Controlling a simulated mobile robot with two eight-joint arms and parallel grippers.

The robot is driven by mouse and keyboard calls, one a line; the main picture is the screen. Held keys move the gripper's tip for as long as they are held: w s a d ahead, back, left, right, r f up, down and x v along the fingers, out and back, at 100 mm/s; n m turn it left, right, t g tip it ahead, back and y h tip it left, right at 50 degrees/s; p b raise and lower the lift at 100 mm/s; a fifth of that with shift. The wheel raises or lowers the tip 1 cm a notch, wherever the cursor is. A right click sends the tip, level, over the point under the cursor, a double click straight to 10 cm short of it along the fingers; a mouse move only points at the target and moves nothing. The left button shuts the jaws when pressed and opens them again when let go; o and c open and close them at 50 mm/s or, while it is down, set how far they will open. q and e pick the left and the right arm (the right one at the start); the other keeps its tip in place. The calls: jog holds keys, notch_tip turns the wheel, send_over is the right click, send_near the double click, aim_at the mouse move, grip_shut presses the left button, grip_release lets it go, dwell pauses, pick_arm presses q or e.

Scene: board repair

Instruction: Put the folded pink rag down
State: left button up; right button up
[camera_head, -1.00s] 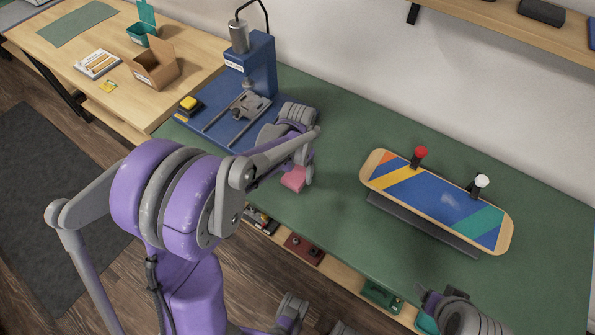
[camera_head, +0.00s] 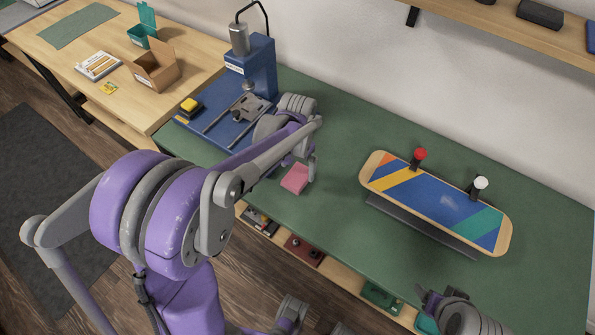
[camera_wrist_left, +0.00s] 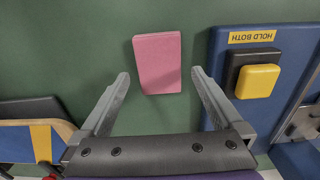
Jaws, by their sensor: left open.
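The folded pink rag (camera_head: 295,179) lies flat on the green bench top near its front edge, just right of the blue press. In the left wrist view the rag (camera_wrist_left: 157,62) is a pink rectangle beyond the fingertips, with bare green around it. My left gripper (camera_wrist_left: 160,76) is open, with one finger to each side and nothing between them. In the head view my left gripper (camera_head: 308,163) is beside the rag, its fingers partly hidden by the arm. My right gripper (camera_head: 430,300) is at the lower right, small and partly seen.
The blue press (camera_head: 258,68) with a yellow button (camera_wrist_left: 257,81) stands left of the rag. A striped skateboard deck (camera_head: 430,200) sits on a dark stand at right. The green bench top (camera_head: 335,130) between them is clear.

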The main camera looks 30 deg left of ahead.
aim_at(297, 175)
pick_arm(q)
notch_tip(297, 175, up, 8)
jog(key=r, duration=0.1)
jog(key=s+d+f+t, duration=0.1)
jog(key=s+d+t, duration=0.1)
jog(key=s, duration=0.6)
jog(key=s+d+f+n+t, duration=0.1)
jog(key=s+d+f+t, duration=0.1)
jog(key=s, duration=0.6)
jog(key=d+t, duration=0.1)
jog(key=d, duration=0.1)
jog(key=shift+s+d+p, duration=0.4)
jog(key=r+p, duration=0.2)
jog(key=w+r+p, duration=0.1)
jog(key=r+p, duration=0.1)
jog(key=r, duration=0.1)
jog(key=shift+w, duration=0.1)
